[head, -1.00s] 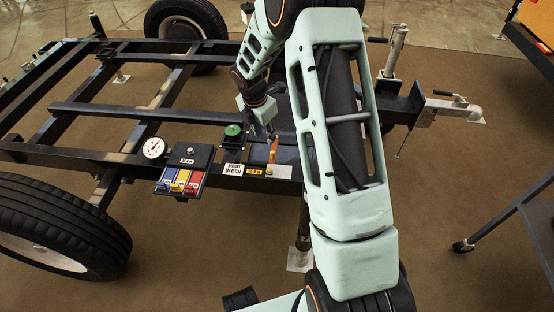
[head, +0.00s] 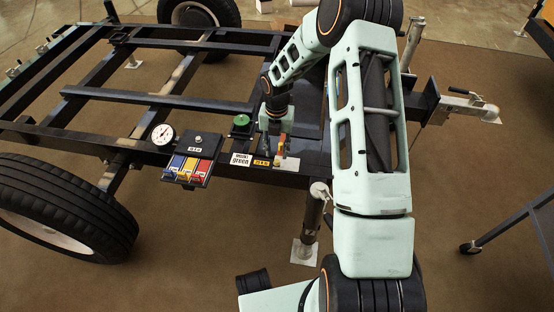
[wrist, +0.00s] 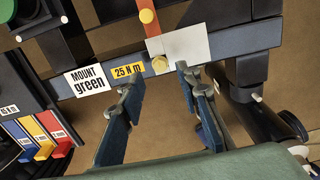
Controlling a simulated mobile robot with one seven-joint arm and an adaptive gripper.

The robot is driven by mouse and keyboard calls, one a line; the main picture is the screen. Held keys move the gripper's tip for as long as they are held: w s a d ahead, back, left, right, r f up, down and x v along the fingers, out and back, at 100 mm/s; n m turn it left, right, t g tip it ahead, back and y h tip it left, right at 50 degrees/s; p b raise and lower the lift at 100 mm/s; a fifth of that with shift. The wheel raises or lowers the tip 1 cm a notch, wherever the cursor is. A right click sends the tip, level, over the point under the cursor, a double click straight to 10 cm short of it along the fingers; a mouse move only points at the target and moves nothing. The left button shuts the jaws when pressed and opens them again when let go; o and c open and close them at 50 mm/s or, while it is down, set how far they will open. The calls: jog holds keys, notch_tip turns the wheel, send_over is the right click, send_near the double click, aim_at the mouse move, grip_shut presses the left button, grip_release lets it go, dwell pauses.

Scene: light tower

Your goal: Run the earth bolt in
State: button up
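A yellow bolt head (wrist: 160,64) sits at the lower part of a pale plate (wrist: 188,48) on the dark frame rail. A second yellow round head (wrist: 147,16) sits higher, on an orange-red strip (wrist: 152,32). The orange strip (head: 281,145) and pale plate (head: 289,165) also show in the head view, partly behind my gripper. My gripper (wrist: 157,80) is open, its two blue-padded fingers apart with nothing between them. The lower bolt head lies just beyond the gap between the fingertips. I cannot tell how deep either bolt is seated.
A "MOUNT green" card (wrist: 88,80) and a "25 N m" label (wrist: 128,70) lie left of the plate. A green knob (head: 241,120), a dial gauge (head: 163,134) and a holder with blue, yellow and red pieces (head: 196,150) stand further left. A jack leg (head: 311,220) is below the rail.

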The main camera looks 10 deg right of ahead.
aim_at(277, 161)
jog(key=shift+f+b, duration=0.45)
jog(key=shift+f, duration=1.45)
grip_shut()
